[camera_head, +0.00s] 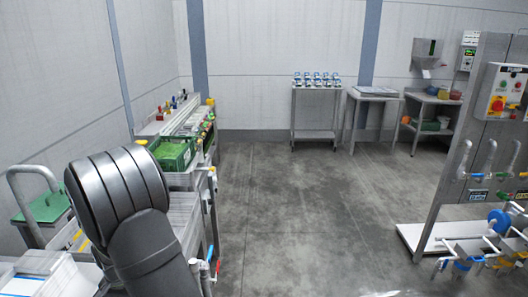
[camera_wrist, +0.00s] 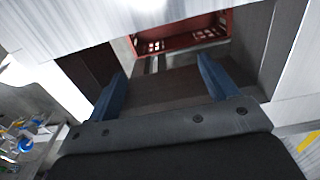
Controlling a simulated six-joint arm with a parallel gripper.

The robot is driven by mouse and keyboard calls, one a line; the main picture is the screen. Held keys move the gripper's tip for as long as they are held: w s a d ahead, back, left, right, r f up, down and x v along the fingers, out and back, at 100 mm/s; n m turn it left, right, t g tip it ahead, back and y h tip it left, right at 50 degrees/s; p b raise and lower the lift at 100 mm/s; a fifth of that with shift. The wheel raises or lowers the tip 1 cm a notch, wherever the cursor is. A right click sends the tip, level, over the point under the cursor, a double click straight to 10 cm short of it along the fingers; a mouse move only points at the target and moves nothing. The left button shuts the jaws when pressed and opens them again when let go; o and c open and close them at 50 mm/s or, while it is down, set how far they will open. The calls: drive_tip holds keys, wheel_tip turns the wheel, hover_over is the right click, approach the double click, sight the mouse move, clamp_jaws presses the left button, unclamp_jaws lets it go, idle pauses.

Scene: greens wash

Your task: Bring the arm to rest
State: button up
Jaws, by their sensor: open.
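My gripper (camera_wrist: 162,82) shows in the wrist view with its two blue fingers spread wide apart. It is open, and nothing is between the fingers. Beyond the fingertips a red crate (camera_wrist: 182,38) with slotted walls shows under a pale metal surface. In the head view my dark arm rises at the lower left, beside the metal counter, and my gripper is not visible there.
A green crate of greens (camera_head: 173,154) stands on the counter at the left, behind my arm. A pipe stand with a control panel (camera_head: 503,92) is at the right. A trolley with several bottles (camera_head: 316,113) stands at the back wall. The middle floor is clear.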

wheel_tip(320, 180, up, 15)
wheel_tip(320, 180, down, 18)
drive_tip(key=r, duration=0.1)
wheel_tip(320, 180, up, 6)
drive_tip(key=w+d, duration=0.2)
drive_tip(key=w, duration=0.1)
drive_tip(key=w+d, duration=0.2)
drive_tip(key=w, duration=0.1)
drive_tip(key=w+d, duration=0.2)
drive_tip(key=w, duration=0.1)
drive_tip(key=shift+w+d, duration=0.1)
drive_tip(key=shift+w, duration=0.05)
drive_tip(key=w+d, duration=0.7)
drive_tip(key=d, duration=0.1)
drive_tip(key=s+d+f, duration=0.1)
drive_tip(key=d+f, duration=0.4)
drive_tip(key=d, duration=0.6)
drive_tip(key=s+d+f, duration=0.1)
drive_tip(key=d+f, duration=0.4)
drive_tip(key=d, duration=0.7)
drive_tip(key=shift+s+f, duration=0.15)
drive_tip(key=shift+s, duration=0.15)
